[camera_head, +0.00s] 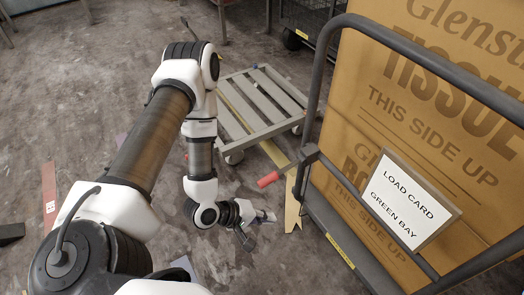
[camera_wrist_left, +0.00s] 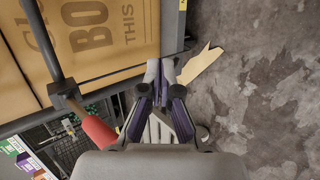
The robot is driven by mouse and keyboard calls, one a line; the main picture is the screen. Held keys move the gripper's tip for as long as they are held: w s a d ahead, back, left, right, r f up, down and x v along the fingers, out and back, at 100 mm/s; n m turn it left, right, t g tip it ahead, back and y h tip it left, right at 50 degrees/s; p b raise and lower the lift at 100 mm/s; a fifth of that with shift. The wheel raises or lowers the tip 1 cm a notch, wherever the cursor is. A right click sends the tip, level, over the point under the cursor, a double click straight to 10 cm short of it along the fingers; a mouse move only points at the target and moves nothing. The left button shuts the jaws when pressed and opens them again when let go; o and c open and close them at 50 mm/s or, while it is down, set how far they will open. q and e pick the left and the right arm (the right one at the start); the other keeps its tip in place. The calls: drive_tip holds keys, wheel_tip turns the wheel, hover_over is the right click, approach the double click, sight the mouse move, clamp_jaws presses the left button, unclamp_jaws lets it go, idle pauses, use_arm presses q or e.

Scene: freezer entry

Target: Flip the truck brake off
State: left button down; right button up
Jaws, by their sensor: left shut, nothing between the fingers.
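The truck (camera_head: 316,84) has a dark tubular frame and carries a large cardboard box (camera_head: 400,130). A lever with a red grip (camera_head: 268,180) sticks out to the left from a dark bracket (camera_head: 306,155) on the truck's upright. The red grip also shows at the lower left of the left wrist view (camera_wrist_left: 98,131). My left gripper (camera_head: 268,216) is shut and empty. In the head view it appears just below the red grip, apart from it. In the left wrist view its fingertips (camera_wrist_left: 160,70) meet in front of the truck's edge, right of the lever. My right gripper is out of view.
A grey slatted dolly (camera_head: 250,105) stands on the floor behind my left arm. A load card (camera_head: 408,198) hangs on the truck's side. A torn cardboard strip (camera_head: 293,205) lies by the truck. A dark wire cage (camera_head: 310,20) stands at the back. Floor to the left is mostly clear.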

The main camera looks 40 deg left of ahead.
sight(262, 188)
use_arm(q)
drive_tip(key=w+a+f+n+t+h+b, duration=0.2)
drive_tip(key=w+a+f+n+t+b, duration=0.15)
drive_tip(key=f+n+t+b, duration=0.6)
drive_tip(key=s+a+r+n+t+h+b, duration=0.1)
drive_tip(key=s+a+r+n+t+b, duration=0.2)
drive_tip(key=b, duration=0.8)
drive_tip(key=s+a+n, duration=0.2)
drive_tip(key=a+n, duration=0.2)
drive_tip(key=shift+r+h, duration=0.35)
drive_tip(key=shift+h, duration=0.05)
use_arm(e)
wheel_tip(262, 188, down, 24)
use_arm(q)
drive_tip(key=shift+w, duration=0.1)
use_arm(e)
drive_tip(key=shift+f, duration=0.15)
